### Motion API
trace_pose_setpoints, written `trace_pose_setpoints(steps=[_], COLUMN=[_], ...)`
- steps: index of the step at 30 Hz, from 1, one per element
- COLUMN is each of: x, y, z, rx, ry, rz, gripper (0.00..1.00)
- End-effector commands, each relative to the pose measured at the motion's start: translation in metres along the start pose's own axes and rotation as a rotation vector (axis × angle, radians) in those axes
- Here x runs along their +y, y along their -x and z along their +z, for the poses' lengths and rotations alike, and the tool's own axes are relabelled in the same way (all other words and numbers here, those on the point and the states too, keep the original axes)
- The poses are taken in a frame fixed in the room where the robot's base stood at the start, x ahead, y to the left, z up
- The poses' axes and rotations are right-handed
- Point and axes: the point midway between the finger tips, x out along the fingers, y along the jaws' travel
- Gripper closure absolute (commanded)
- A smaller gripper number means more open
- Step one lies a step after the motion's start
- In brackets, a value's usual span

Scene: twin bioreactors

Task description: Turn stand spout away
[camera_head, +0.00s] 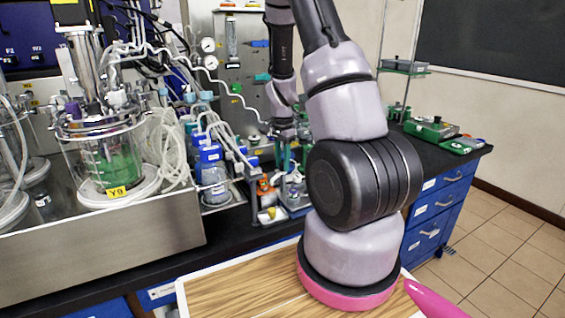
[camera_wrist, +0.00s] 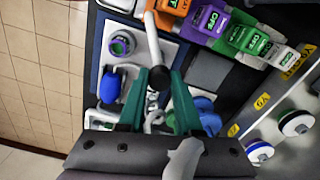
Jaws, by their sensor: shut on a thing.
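The stand spout (camera_wrist: 153,38) shows in the wrist view as a pale rod ending at a dark round knob (camera_wrist: 159,78). My gripper (camera_wrist: 159,75) has its two teal fingers on either side of this knob and is shut on the spout there. In the head view my gripper (camera_head: 285,150) is small, pointing down at the bench among bottles and fittings behind my arm. The spout cannot be made out clearly in that view, and the exact contact is partly hidden.
In the wrist view, a blue bulb (camera_wrist: 110,88) and a purple-rimmed cup (camera_wrist: 121,44) lie left of the fingers. Orange, purple and green labelled blocks (camera_wrist: 205,22) stand above right. In the head view, a glass vessel (camera_head: 108,160) stands left and green devices (camera_head: 432,128) right.

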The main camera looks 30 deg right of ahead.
Motion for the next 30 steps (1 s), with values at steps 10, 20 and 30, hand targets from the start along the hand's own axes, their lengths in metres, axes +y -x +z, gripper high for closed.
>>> trace_pose_setpoints(steps=[10,20,30], x=[0.0,0.0,-0.001], y=[0.0,0.0,0.048], z=[0.0,0.0,0.001], rx=[-0.001,-0.001,0.001], ry=[-0.002,0.0,0.001], rz=[0.0,0.0,-0.005], gripper=[0.48,0.36,0.36])
